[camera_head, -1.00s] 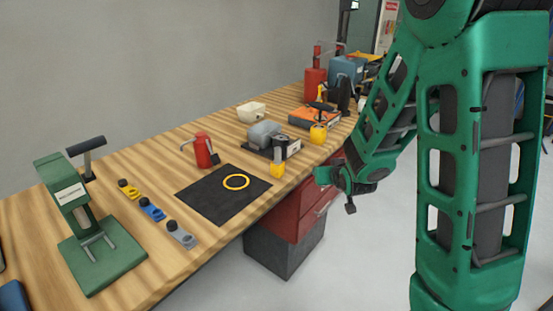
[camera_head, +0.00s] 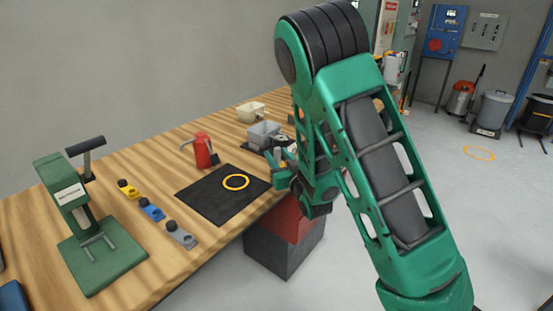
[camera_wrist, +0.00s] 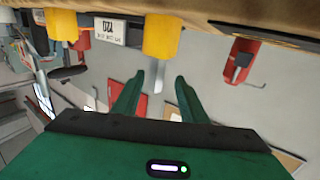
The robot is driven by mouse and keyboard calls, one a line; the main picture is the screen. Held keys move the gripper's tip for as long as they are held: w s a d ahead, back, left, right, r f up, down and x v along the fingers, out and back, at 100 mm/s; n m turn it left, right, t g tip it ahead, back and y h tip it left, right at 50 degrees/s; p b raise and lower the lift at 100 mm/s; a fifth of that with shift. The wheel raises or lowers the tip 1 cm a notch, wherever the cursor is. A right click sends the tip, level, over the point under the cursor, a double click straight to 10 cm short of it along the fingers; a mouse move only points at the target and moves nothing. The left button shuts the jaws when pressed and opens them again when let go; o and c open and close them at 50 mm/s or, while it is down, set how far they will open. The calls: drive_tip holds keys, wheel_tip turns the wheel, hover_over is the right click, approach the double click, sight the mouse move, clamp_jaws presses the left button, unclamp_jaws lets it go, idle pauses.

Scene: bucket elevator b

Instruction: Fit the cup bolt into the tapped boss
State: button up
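In the head view my gripper (camera_head: 279,164) is at the table's front edge, right of the black mat. The wrist view is upside down. There a yellow block (camera_wrist: 162,37) is just beyond the fingertips, apart from them, and a second yellow block (camera_wrist: 60,25) is further left. A white label (camera_wrist: 110,31) lies between them. A grey housing (camera_head: 264,133) stands behind my gripper in the head view. I cannot make out the cup bolt or tapped boss for certain.
A black mat (camera_head: 205,198) with a yellow ring (camera_head: 236,182) lies on the wooden table (camera_head: 115,268). A red can (camera_head: 203,151) stands behind it. Yellow (camera_head: 128,190), blue (camera_head: 152,210) and grey (camera_head: 181,236) plates with black knobs and a green press (camera_head: 103,262) are left.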

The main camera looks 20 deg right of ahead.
drive_tip(key=shift+w+r, duration=0.15)
drive_tip(key=shift+w, duration=1.45)
drive_tip(key=shift+w+r, duration=0.1)
drive_tip(key=shift+w, duration=1.5)
drive_tip(key=shift+c, duration=0.3)
clamp_jaws()
